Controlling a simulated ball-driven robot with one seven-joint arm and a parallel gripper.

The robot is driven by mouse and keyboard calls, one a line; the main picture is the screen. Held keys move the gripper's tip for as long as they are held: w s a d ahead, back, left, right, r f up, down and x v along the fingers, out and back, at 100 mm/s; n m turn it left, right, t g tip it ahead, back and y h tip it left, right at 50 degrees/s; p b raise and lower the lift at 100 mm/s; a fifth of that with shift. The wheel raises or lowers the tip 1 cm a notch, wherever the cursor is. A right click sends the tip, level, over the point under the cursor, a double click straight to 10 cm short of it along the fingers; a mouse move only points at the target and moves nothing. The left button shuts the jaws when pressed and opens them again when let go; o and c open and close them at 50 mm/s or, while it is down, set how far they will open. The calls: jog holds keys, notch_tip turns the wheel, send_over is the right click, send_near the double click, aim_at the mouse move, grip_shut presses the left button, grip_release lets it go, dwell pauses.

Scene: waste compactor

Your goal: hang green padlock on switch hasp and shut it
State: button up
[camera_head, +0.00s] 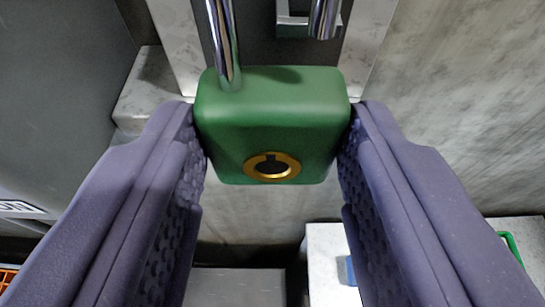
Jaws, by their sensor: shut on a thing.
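The green padlock (272,120) is in the upper middle of the picture, its brass keyhole (272,166) facing me. My gripper (276,140) is shut on the padlock body, one purple finger on each side. A chrome shackle leg (225,45) rises from the left of the body. The other shackle leg (323,18) ends above the body at the right, apart from it, so the shackle is open. A grey metal bracket (292,24), which may be the switch hasp, is beside that free leg. I cannot tell whether the leg passes through it. The shackle's top is cut off.
A pale marbled wall (450,110) lies to the right and a dark grey panel (60,110) to the left. A pale block (148,92) juts out by the left finger. A pale box (326,265) is below, between the fingers.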

jog(key=shift+w, duration=1.4)
jog(key=shift+f+b, duration=0.2)
jog(key=shift+b, duration=0.2)
jog(key=o, duration=1)
jog(key=shift+s, duration=0.1)
jog(key=shift+c, duration=0.3)
jog(key=shift+s+r, duration=0.1)
jog(key=shift+s, duration=0.1)
jog(key=v, duration=0.6)
jog(key=shift+s+p, duration=0.25)
jog(key=shift+p, duration=0.15)
